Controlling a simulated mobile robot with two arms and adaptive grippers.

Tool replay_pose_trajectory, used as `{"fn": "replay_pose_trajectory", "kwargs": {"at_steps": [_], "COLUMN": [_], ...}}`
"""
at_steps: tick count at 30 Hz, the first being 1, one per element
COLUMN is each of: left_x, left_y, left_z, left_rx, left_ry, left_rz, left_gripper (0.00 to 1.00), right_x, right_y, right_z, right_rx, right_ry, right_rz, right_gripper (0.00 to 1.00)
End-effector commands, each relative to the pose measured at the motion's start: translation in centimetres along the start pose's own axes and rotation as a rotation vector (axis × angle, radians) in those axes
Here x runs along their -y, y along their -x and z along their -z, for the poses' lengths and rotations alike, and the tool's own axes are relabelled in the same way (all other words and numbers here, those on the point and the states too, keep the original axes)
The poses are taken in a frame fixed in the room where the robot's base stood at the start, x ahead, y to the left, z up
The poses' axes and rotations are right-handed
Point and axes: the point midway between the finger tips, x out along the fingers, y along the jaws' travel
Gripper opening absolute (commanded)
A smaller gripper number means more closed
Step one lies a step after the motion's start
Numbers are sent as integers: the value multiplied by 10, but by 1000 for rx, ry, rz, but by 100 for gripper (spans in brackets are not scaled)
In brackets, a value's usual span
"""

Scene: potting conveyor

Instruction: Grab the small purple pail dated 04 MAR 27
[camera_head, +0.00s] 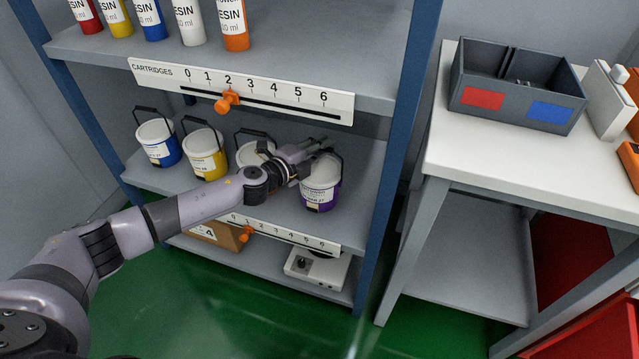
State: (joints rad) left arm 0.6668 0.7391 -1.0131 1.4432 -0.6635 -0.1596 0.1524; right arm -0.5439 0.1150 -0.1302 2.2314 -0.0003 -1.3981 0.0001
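The small purple pail (322,185) stands at the right end of the middle shelf. It has a white lid, a dark handle and a white label whose date is too small to read. My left arm comes in from the left, and its gripper (322,146) is at the pail's lid, by the handle. The fingers point right, and their gap is too small to judge; I cannot tell whether they touch the handle. Part of the lid is hidden behind the gripper. My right gripper is not in view.
A blue pail (160,150), a yellow pail (206,164) and a white-lidded pail (249,152), partly hidden by my arm, stand left on the same shelf (150,181). A slider scale (262,98) hangs above. A blue shelf post (390,160) rises right of the purple pail.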

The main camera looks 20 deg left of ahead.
Motion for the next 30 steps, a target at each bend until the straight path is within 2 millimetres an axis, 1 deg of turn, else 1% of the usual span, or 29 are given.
{"fn": "replay_pose_trajectory", "kwargs": {"at_steps": [1,7,29,30], "left_x": [0,0,-1,4], "left_y": [0,0,0,0], "left_z": [0,0,0,0], "left_rx": [0,0,0,0], "left_ry": [0,0,-1,-2], "left_rz": [0,0,-2,5], "left_gripper": [14,0,0,0], "right_x": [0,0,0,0], "right_y": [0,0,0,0], "right_z": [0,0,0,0], "right_rx": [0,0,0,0], "right_ry": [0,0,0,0], "right_rz": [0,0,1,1], "right_gripper": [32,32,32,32]}}
